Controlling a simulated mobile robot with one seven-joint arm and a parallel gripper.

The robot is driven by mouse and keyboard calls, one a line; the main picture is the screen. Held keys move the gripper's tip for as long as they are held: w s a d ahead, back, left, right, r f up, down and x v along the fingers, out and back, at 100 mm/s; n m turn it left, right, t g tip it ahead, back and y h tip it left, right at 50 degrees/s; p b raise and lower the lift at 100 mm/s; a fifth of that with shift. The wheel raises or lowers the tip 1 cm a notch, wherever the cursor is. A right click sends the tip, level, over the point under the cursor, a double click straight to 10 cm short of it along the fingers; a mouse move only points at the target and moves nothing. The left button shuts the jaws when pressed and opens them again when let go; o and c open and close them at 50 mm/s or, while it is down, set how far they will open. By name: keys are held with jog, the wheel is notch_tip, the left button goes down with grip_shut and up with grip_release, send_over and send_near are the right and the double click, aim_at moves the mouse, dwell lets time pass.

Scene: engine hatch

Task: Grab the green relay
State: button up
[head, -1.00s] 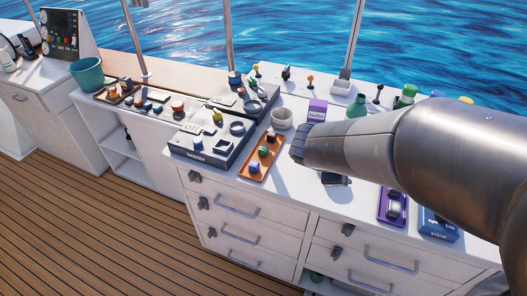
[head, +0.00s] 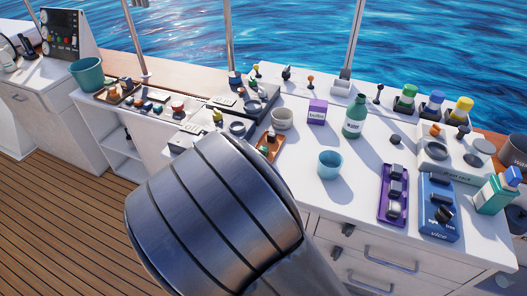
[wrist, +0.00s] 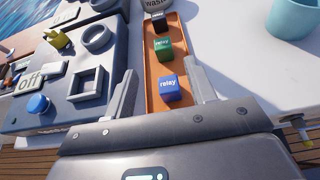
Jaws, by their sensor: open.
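The green relay (wrist: 164,48) is a small block labelled "relay" in the orange tray (wrist: 150,68), seen in the wrist view. A blue relay (wrist: 168,89) sits nearer to me in the same tray, and a black block (wrist: 158,21) sits farther off. My gripper (wrist: 162,72) is open and empty, with one finger on each side of the tray in the picture. The blue relay appears between the fingers; the green one appears just beyond the fingertips. In the head view my arm covers the near part of the tray (head: 277,149) and hides the gripper.
A teal cup (head: 330,164) stands to the right, with bare white counter between.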

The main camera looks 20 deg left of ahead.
jog(key=shift+d+x, duration=0.2)
jog(key=shift+x, duration=3.45)
jog(key=shift+c, duration=0.5)
jog(key=c, duration=1)
